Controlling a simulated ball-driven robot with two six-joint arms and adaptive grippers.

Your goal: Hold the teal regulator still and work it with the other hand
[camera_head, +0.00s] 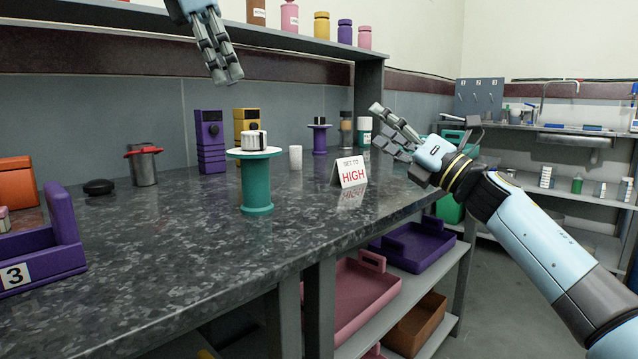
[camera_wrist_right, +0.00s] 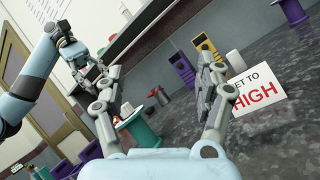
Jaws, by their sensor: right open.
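The teal regulator (camera_head: 257,190) stands upright on the dark speckled counter, with a white disc on top and a white-and-black knob (camera_head: 254,141) on the disc. It also shows in the right wrist view (camera_wrist_right: 144,133), between my right fingers and beyond them. My left gripper (camera_head: 228,80) hangs in the air above and left of the regulator, apart from it; its finger gap is unclear. My right gripper (camera_head: 382,128) is open and empty, right of the regulator and above the counter. A white sign (camera_head: 350,171) reading "SET TO HIGH" stands right of the regulator.
A purple box (camera_head: 210,141) and yellow box (camera_head: 247,122) stand behind the regulator. A white cup (camera_head: 295,157) and purple stand (camera_head: 319,138) are behind right. A metal canister (camera_head: 144,165), black puck (camera_head: 99,187) and purple tray (camera_head: 45,250) are left. The front counter is clear.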

